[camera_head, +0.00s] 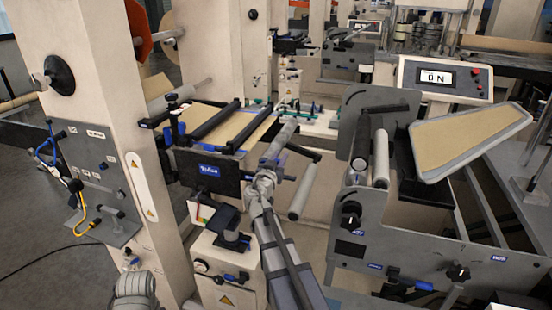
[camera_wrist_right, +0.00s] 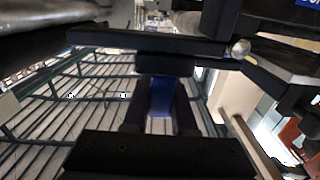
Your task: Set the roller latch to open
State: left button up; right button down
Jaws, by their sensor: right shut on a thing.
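My right gripper (camera_head: 268,178) reaches up from the bottom middle of the head view to the side of the unwind station with the blue label plate (camera_head: 209,170). In the right wrist view its dark fingers (camera_wrist_right: 162,105) are shut on a small blue piece (camera_wrist_right: 161,95). This piece looks like the roller latch's handle, but the jaws and wrist hide most of it in the head view. I cannot tell the latch's setting. A grey roller (camera_head: 303,192) hangs just right of the gripper.
A tall cream column (camera_head: 95,120) with a panel of hoses stands at the left. A grey machine frame with a black knob (camera_head: 351,213) stands at the right. Above it is a console whose display (camera_head: 436,77) reads ON. A cream cabinet (camera_head: 228,262) stands below the station.

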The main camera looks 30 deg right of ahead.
jog(key=s+d, duration=0.2)
jog(key=s, duration=0.1)
jog(key=shift+d, duration=0.25)
jog(key=c, duration=0.7)
grip_release()
jog(key=shift+s+d, duration=0.15)
jog(key=v, duration=0.8)
